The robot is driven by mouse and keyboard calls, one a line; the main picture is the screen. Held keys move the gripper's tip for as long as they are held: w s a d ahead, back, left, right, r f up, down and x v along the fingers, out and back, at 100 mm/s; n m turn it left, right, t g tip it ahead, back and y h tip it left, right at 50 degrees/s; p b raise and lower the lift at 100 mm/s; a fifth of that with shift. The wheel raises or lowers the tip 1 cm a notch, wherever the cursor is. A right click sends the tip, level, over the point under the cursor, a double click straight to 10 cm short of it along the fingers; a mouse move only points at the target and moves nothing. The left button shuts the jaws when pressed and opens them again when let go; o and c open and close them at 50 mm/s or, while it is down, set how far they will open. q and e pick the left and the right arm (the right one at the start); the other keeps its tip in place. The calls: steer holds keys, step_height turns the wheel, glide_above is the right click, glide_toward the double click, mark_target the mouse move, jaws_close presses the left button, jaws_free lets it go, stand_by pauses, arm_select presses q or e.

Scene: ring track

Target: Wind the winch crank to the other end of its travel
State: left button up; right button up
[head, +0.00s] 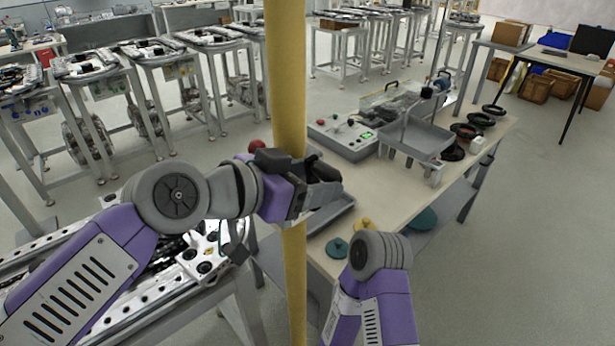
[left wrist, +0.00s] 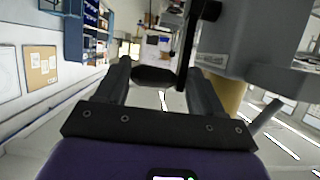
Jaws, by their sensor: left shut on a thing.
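My left gripper (head: 322,180) is in front of the yellow post in the head view, its dark fingers over the near end of the workbench. In the left wrist view, a black crank grip (left wrist: 155,75) lies between the fingers of my left gripper (left wrist: 160,84), which is shut on it. The black crank arm (left wrist: 188,42) rises from the grip, beside a grey housing (left wrist: 245,35) that looks like the winch body. In the head view the crank and winch are hidden or not distinguishable behind my gripper and the post. My right arm shows at lower right; its gripper is out of view.
A yellow post (head: 288,90) stands upright close to my left wrist. The workbench (head: 395,185) holds a control box (head: 343,137), a grey tray (head: 418,138), several dark rings and teal discs. A metal-railed stand (head: 150,290) is at lower left.

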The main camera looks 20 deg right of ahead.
arm_select(q)
steer(key=o, duration=1.2)
steer(key=shift+s+d+f, duration=0.1)
steer(key=shift+s+f, duration=0.25)
steer(key=shift+s, duration=0.05)
steer(key=shift+o, duration=0.6)
steer(key=shift+s, duration=0.1)
steer(key=shift+r, duration=0.1)
steer(key=v, duration=0.7)
steer(key=shift+a+r, duration=0.15)
steer(key=shift+a, duration=0.2)
